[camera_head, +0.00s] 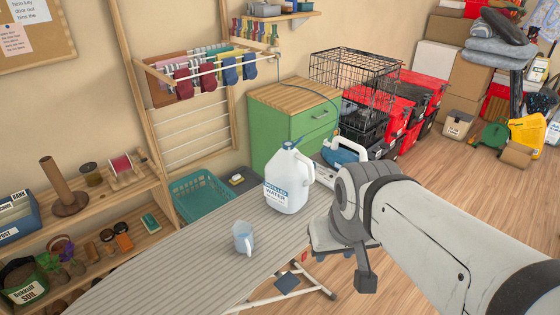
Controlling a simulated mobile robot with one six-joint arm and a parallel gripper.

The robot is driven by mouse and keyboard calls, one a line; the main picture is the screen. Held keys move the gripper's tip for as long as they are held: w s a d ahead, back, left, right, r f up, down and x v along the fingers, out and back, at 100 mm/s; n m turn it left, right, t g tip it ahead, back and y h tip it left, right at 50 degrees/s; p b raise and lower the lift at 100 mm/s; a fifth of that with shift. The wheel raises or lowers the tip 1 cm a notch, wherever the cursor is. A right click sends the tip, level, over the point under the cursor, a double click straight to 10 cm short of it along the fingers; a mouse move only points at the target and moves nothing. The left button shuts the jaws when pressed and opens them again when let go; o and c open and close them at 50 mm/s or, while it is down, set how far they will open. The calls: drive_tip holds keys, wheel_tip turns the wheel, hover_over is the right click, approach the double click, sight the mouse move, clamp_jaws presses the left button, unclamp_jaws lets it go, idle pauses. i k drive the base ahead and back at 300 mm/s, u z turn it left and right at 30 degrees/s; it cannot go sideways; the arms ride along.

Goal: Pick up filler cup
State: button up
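The filler cup, a small translucent light-blue cup with a handle (242,238), stands upright on the grey striped ironing board (165,275). My gripper (326,282) hangs beyond the board's right edge, right of the cup and well apart from it. Its dark fingertips look spread apart, with nothing visible between them. Part of the gripper is hidden behind my own wrist.
A white distilled-water jug (287,185) stands on the board behind and right of the cup. An iron (345,150) sits at the board's far end, partly behind my arm. A teal basket (203,198) and wooden shelves (140,235) lie left. The near board is clear.

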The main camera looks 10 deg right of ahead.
sight(243, 232)
drive_tip(key=z, duration=1.8)
drive_tip(key=k, duration=1.45)
drive_tip(key=u, duration=0.7)
drive_tip(key=i, duration=1.05)
